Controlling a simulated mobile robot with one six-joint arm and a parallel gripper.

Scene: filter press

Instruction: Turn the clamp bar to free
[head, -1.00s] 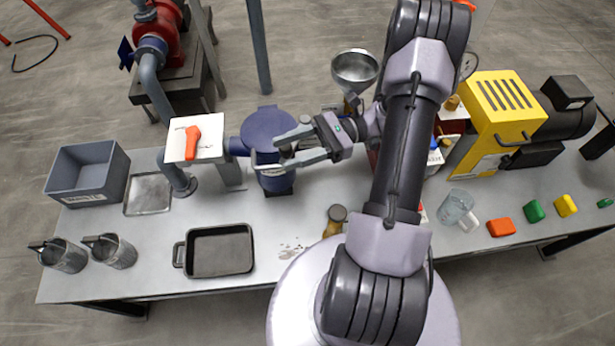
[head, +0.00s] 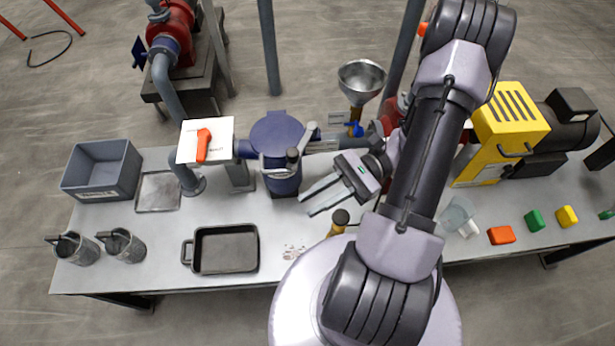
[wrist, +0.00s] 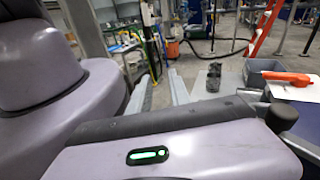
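The blue filter housing (head: 281,178) stands upright on the bench with its round blue lid (head: 275,132) on top. In the wrist view the finger strips (wrist: 179,88) show beyond my own links, and the dark knob (wrist: 283,115) and part of the housing (wrist: 306,125) show at the right edge.
An orange handle (head: 203,145) sits on a white plate left of the housing. A steel funnel (head: 361,80) and a blue-handled valve (head: 355,129) are behind right. A black tray (head: 226,272) and a brown bottle (head: 339,221) stand near the front. Bench between tray and bottle is mostly clear.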

